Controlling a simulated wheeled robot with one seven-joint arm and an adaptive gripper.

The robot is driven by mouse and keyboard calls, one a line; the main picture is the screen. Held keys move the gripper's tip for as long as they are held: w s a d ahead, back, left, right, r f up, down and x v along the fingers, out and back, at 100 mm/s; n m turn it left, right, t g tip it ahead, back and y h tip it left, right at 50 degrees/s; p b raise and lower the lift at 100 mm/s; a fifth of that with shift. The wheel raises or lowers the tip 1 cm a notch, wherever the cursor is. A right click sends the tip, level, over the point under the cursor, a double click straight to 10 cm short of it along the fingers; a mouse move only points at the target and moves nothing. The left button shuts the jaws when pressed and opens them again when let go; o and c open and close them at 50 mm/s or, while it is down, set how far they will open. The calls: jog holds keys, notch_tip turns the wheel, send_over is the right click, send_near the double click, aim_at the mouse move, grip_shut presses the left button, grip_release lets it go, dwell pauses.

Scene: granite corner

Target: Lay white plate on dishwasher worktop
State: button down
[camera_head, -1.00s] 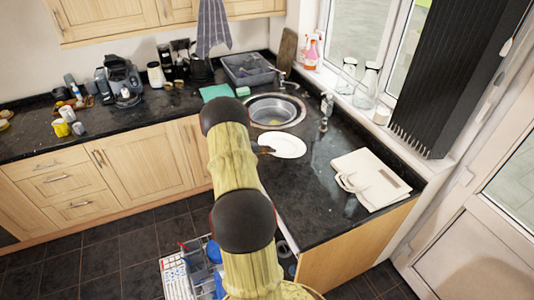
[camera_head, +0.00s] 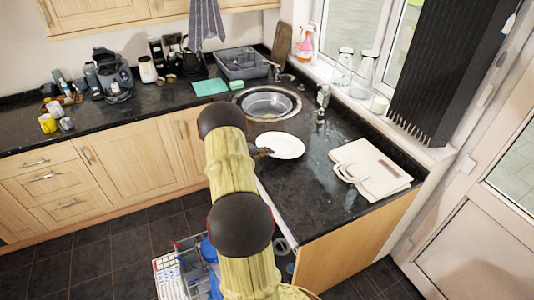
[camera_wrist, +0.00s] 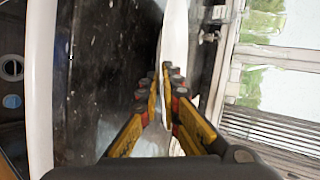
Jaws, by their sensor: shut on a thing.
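The white plate (camera_head: 284,145) is in the head view over the black worktop (camera_head: 283,186), just in front of the round sink. My gripper (camera_head: 264,151) is at the plate's left edge and shut on its rim. In the wrist view the gripper (camera_wrist: 166,82) pinches the plate (camera_wrist: 174,40), which appears edge-on as a narrow white strip. The dark worktop (camera_wrist: 100,65) lies beside it. I cannot tell whether the plate touches the surface. Below the worktop, an open dishwasher rack (camera_head: 172,277) holds blue items.
The round sink (camera_head: 268,103) and tap (camera_head: 322,100) are behind the plate. A white bag-like item (camera_head: 370,168) lies to the right on the worktop. A grey dish basin (camera_head: 243,62) and green cloth (camera_head: 210,87) are at the back. The worktop between plate and front edge is clear.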

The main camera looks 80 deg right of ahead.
dwell(0.3)
jog(key=c, duration=1.9)
grip_release()
jog(key=shift+f, duration=0.1)
jog(key=o, duration=0.3)
jog(key=shift+w, duration=0.1)
jog(key=shift+p+v, duration=1.05)
jog(key=shift+v, duration=2.4)
jog(key=shift+a, duration=0.1)
